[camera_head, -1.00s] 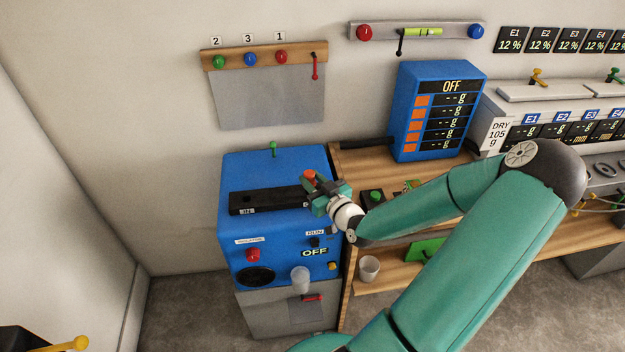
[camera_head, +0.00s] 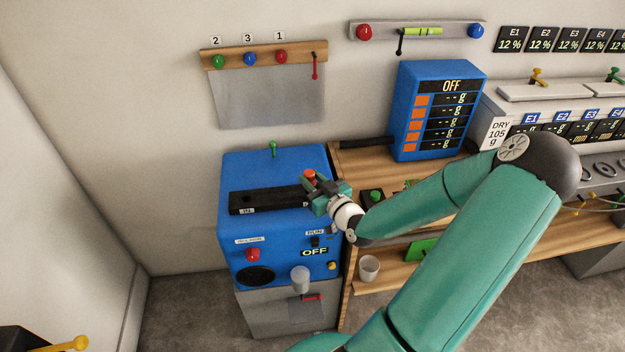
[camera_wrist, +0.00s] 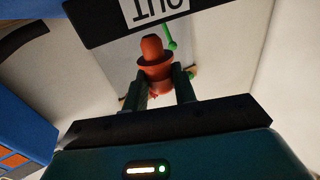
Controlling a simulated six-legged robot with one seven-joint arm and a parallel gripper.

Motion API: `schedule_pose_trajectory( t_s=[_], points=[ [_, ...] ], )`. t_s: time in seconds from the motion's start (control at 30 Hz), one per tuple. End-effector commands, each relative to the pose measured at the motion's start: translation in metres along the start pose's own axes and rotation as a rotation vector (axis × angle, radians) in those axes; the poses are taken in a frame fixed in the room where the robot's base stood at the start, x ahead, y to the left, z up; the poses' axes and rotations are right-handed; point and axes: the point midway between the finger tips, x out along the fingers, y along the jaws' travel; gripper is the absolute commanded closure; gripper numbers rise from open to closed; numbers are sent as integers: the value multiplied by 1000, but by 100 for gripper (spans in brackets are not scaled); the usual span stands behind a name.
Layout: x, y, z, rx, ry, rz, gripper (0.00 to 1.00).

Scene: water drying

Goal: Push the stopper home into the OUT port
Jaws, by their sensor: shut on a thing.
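The orange-red stopper (camera_wrist: 153,68) is between the two dark fingers of my gripper (camera_wrist: 160,86) in the wrist view, and the gripper is shut on it. Its narrower end points toward the black block (camera_wrist: 90,18) that bears the upside-down OUT label (camera_wrist: 158,10). The narrow end shows, apart from the block in the picture; the port opening is not visible. In the head view the stopper (camera_head: 309,174) shows as a small orange-red spot at my gripper (camera_head: 318,190), over the right end of the black block (camera_head: 262,200) on the blue machine (camera_head: 270,165).
A green-knobbed lever (camera_head: 273,148) stands at the back of the machine. A clear cup (camera_head: 300,280) is at its front, near a red knob (camera_head: 253,254). A wooden bench with a blue display box (camera_head: 435,110) stands to the right. The display beside RUN reads OFF.

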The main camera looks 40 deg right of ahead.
Motion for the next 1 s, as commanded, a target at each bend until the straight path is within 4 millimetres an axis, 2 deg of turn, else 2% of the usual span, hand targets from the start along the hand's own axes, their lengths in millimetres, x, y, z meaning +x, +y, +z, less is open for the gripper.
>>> schedule_pose_trajectory(
  t_s=[0.57,1.0],
  points=[
    [0,0,1,-1,0,0,95],
    [0,0,10,0,1,0,95]
  ],
)
